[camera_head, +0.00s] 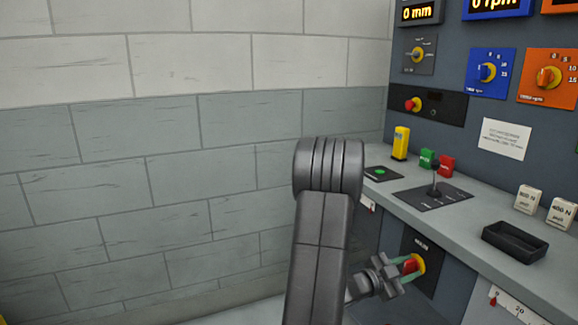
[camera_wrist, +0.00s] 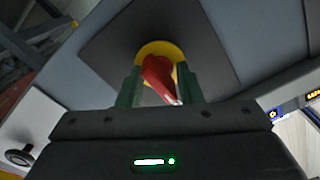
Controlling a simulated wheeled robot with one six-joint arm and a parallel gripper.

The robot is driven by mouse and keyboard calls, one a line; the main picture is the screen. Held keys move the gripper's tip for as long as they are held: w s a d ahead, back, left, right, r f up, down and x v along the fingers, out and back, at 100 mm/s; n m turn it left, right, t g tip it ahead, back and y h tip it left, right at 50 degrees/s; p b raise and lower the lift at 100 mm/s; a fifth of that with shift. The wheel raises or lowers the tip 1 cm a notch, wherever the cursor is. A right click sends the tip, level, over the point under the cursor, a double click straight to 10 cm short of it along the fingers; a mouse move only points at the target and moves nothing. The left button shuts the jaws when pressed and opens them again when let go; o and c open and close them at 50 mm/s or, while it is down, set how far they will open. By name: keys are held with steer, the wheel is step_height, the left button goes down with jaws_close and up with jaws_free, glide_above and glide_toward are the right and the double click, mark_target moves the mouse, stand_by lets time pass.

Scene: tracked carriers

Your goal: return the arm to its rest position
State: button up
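My gripper (camera_head: 400,272) is at the lower front of the console in the head view, right at a red rotary knob (camera_head: 411,264) on a yellow round base (camera_head: 418,262). In the wrist view, the two green fingers of my gripper (camera_wrist: 160,88) stand apart, one on each side of the red knob (camera_wrist: 157,75). The knob sits slanted between them on its yellow base (camera_wrist: 178,52). The gaps between knob and fingers are narrow, and I cannot tell whether either finger touches it. My arm covers part of the console's left end in the head view.
The console ledge (camera_head: 470,230) juts out above my gripper. It carries a joystick (camera_head: 435,185), a black tray (camera_head: 514,242), white weight blocks (camera_head: 528,199) and a yellow block (camera_head: 401,142). A grey block wall (camera_head: 150,170) fills the left side.

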steer(key=m+b, duration=0.1)
steer(key=m, duration=0.2)
steer(key=shift+m, duration=0.6)
steer(key=shift+a+r, duration=0.1)
